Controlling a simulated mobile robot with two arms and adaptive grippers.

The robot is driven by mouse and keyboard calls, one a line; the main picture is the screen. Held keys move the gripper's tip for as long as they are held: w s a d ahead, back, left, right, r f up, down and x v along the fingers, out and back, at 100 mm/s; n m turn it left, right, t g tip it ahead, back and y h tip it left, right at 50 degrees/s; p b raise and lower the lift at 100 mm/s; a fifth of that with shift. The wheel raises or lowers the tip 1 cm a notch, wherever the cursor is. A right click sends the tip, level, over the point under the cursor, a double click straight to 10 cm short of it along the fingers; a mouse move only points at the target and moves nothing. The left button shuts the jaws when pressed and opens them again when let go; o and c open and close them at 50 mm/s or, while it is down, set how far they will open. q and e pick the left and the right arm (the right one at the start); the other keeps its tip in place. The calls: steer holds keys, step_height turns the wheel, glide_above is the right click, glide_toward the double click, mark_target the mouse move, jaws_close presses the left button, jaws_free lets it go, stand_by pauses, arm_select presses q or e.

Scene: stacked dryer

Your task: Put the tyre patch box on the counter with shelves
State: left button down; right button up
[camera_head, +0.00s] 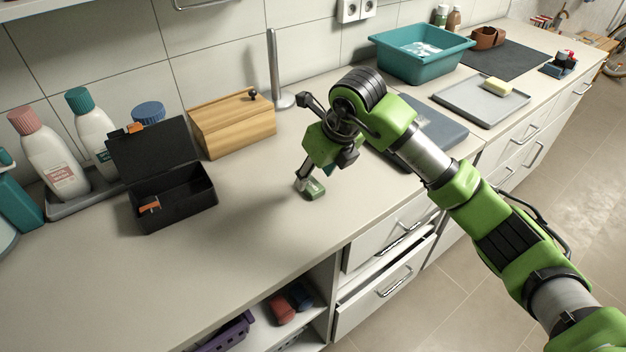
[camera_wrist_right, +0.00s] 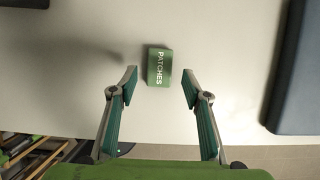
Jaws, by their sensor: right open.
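The tyre patch box (camera_head: 314,190) is a small green box on the beige counter with shelves (camera_head: 240,262), near its front edge. In the right wrist view the box (camera_wrist_right: 159,66) shows the word PATCHES. My right gripper (camera_head: 308,178) is directly over the box in the head view and partly covers it. In the wrist view my open right gripper (camera_wrist_right: 159,80) has one finger on each side of the box, with a gap on both sides. Whether the box touches the counter all around cannot be told. My left gripper is not in view.
An open black toolbox (camera_head: 172,200), a wooden box (camera_head: 232,122) and bottles (camera_head: 48,155) stand toward the back left. A grey-blue slab (camera_head: 425,130) lies behind my right arm. A teal basin (camera_head: 420,55) is farther back. The counter left of the patch box is clear.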

steer(key=b+v, duration=0.1)
steer(key=v, duration=0.7)
steer(key=shift+r, duration=0.35)
steer(key=shift+s+f, duration=0.1)
